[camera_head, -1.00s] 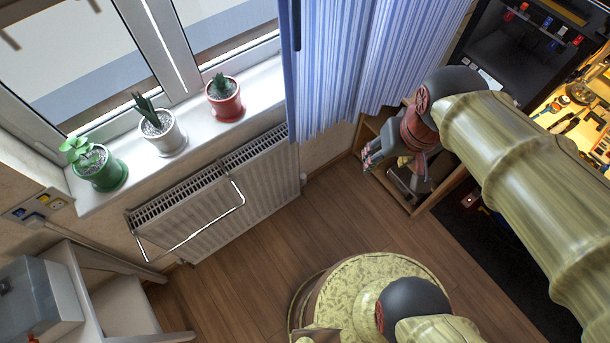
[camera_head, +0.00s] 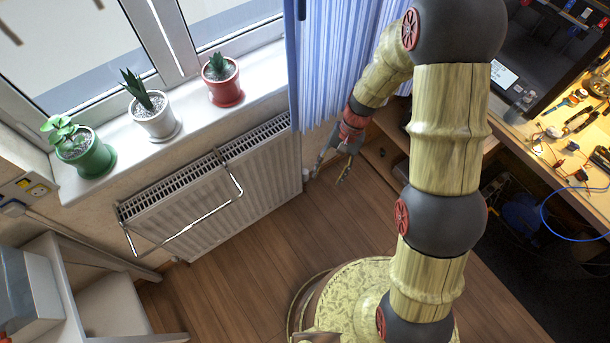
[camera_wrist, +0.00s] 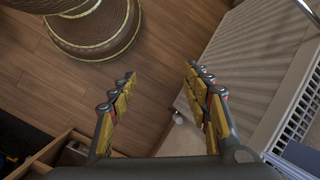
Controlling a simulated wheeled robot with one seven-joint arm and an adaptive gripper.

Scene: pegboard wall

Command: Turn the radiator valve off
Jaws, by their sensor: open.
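The white ribbed radiator (camera_head: 255,200) hangs under the window sill; its panel also shows at the right of the wrist view (camera_wrist: 250,65). A small white knob, apparently the valve (camera_head: 306,173), sits low at its right end, partly hard to make out. In the wrist view a small white round part, probably this valve (camera_wrist: 178,118), shows beside the right finger, partly hidden by it. My gripper (camera_head: 332,172) is open and empty, pointing down just right of the radiator's end. The wrist view shows its two yellow-padded fingers (camera_wrist: 160,75) spread wide with floor between them.
A metal towel rail (camera_head: 190,235) juts from the radiator's front. Three potted plants stand on the sill (camera_head: 195,122). A blue striped curtain (camera_head: 335,70) hangs just above my gripper. A wooden shelf (camera_head: 385,150) stands close to its right. The wooden floor (camera_head: 250,270) is clear.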

